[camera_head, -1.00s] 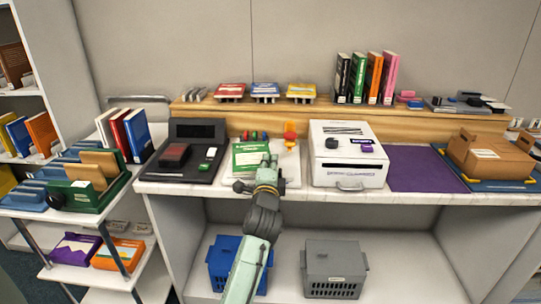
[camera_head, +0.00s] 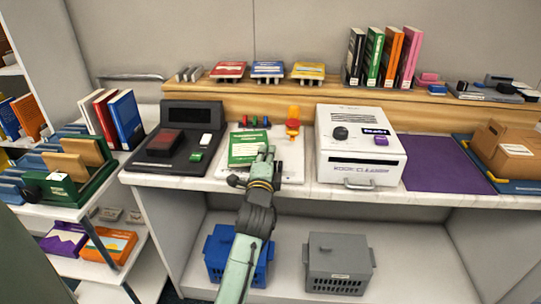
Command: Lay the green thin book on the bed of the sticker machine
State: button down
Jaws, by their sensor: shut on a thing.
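The green thin book (camera_head: 246,149), with a white cover title, appears over the left part of a low white bed (camera_head: 291,165) on the counter. Small coloured pieces and an orange-yellow upright part (camera_head: 293,118) stand at the back of this bed. I cannot tell whether the book touches the bed. My gripper (camera_head: 263,154) is shut on the book at its right front edge, and the arm hides part of the bed. A white boxy machine (camera_head: 345,160) with a black knob and a purple button stands just right of the bed.
A black device (camera_head: 178,157) with a red pad and green button stands left of the bed. A purple mat (camera_head: 448,172) lies right of the white machine. Several books (camera_head: 390,60) and small stacks line the wooden shelf behind. Blue and grey crates (camera_head: 338,262) sit below.

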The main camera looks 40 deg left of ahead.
jog(key=shift+s+r, duration=0.15)
jog(key=shift+f, duration=0.2)
jog(key=c, duration=1.7)
grip_release()
jog(key=shift+r, duration=0.1)
